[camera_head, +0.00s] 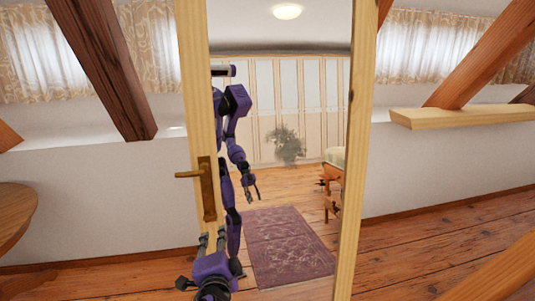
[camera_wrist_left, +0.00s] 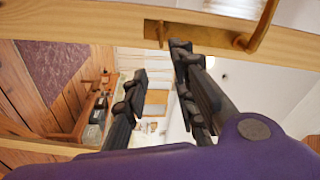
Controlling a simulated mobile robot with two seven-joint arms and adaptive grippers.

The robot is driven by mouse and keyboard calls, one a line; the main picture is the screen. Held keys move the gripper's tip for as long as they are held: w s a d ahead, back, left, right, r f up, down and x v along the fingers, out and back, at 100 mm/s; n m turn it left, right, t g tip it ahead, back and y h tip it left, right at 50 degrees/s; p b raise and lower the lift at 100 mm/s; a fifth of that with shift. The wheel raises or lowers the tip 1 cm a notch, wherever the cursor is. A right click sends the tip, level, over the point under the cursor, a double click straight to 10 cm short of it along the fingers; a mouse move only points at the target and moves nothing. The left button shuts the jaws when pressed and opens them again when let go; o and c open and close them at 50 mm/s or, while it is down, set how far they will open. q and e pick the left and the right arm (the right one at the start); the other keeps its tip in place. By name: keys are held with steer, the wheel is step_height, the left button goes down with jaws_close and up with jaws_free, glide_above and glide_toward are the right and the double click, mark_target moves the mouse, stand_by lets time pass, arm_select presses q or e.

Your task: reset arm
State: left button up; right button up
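My left gripper (camera_head: 211,240) shows at the bottom of the head view, its two fingers pointing up and apart, just in front of a wooden-framed door (camera_head: 186,110) with what looks like a mirror panel. The left wrist view also shows the left gripper (camera_wrist_left: 158,64), open, with nothing between its fingers. Whether it touches the door cannot be told. My right gripper is not seen directly. A purple robot (camera_head: 236,105) appears in the panel, seemingly my reflection; its lowered hand (camera_head: 252,190) has small fingers spread apart.
A brass handle (camera_head: 207,186) sits on the door's left stile, just above my left gripper. A round wooden table edge (camera_head: 14,215) is at the left. A wooden ledge (camera_head: 465,115) and sloping beams (camera_head: 100,65) flank the door. A purple rug (camera_head: 288,245) shows within the frame.

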arm_select(q)
steer(key=s+d+f+n+g+h+p, duration=0.15)
steer(key=s+f+n, duration=0.25)
steer(key=s+f, duration=0.45)
steer(key=s+f+n+g+h+p, duration=0.15)
steer(key=s+f+n+h, duration=0.35)
steer(key=s, duration=0.6)
steer(key=s+a+f+n+g+y+p, duration=0.1)
steer(key=s+f, duration=0.3)
steer(key=s, duration=0.9)
steer(key=s+a+f+n+g+y+p, duration=0.1)
steer(key=s+f, duration=0.4)
steer(key=s, duration=0.8)
steer(key=a+g, duration=0.1)
steer(key=g, duration=0.1)
steer(key=shift+a+f+g+y, duration=0.15)
steer(key=shift+a+g+y, duration=0.05)
steer(key=shift+g+y, duration=0.15)
